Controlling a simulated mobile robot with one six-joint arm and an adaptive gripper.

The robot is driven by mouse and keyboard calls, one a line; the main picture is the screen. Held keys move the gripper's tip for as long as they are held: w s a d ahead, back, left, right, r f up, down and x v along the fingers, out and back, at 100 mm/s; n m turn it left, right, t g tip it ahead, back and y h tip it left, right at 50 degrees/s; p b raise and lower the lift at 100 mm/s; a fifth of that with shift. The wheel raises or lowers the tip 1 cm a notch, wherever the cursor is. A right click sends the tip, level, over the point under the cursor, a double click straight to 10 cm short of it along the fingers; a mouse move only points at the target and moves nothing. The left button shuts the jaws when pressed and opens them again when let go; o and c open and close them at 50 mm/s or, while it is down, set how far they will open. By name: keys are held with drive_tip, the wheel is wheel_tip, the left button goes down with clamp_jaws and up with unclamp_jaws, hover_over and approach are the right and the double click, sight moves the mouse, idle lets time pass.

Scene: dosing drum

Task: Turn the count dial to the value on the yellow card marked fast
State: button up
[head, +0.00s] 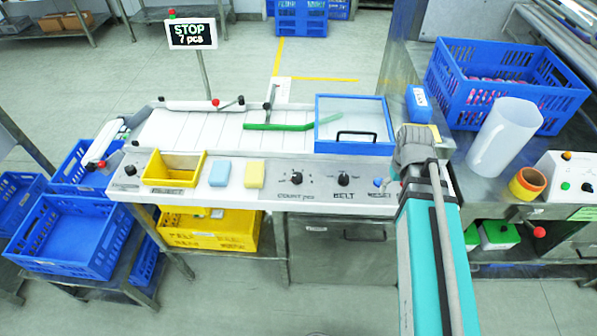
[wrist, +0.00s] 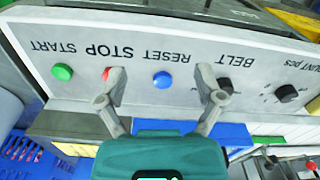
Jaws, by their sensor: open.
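The count dial (head: 297,178) is a black knob on the grey control panel, above a label that seems to read COUNT pcs. In the wrist view, where the panel appears upside down, the count dial (wrist: 287,93) is near the right edge. A yellow card (head: 254,174) lies on the panel left of the count dial, beside a blue card (head: 219,174); I cannot read writing on either. My gripper (wrist: 158,84) is open and empty, its fingers either side of the blue RESET button in the picture, apart from the count dial. My arm hides the panel's right end in the head view.
The BELT dial (head: 344,178) sits right of the count dial, then the RESET button (head: 378,182). Green START (wrist: 62,72) and red STOP buttons are beyond it. A display (head: 192,34) reads STOP, 7 pcs. A yellow REJECT bin (head: 174,168) and a lidded blue frame (head: 354,148) stand nearby.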

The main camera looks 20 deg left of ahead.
drive_tip(key=w+a+r+n+p, duration=0.2)
drive_tip(key=a+n, duration=0.2)
drive_tip(key=a, duration=0.3)
drive_tip(key=w+a+r+n+p, duration=0.15)
drive_tip(key=a+n, duration=0.25)
drive_tip(key=a, duration=0.4)
wheel_tip(320, 180, up, 3)
drive_tip(key=n+p, duration=0.2)
drive_tip(key=n, duration=0.6)
hover_over(297, 175)
drive_tip(key=shift+f, duration=0.2)
wheel_tip(297, 175, down, 14)
drive_tip(key=b, duration=1.3)
drive_tip(key=shift+r, duration=0.25)
drive_tip(key=c, duration=1.1)
drive_tip(key=shift+c, duration=0.2)
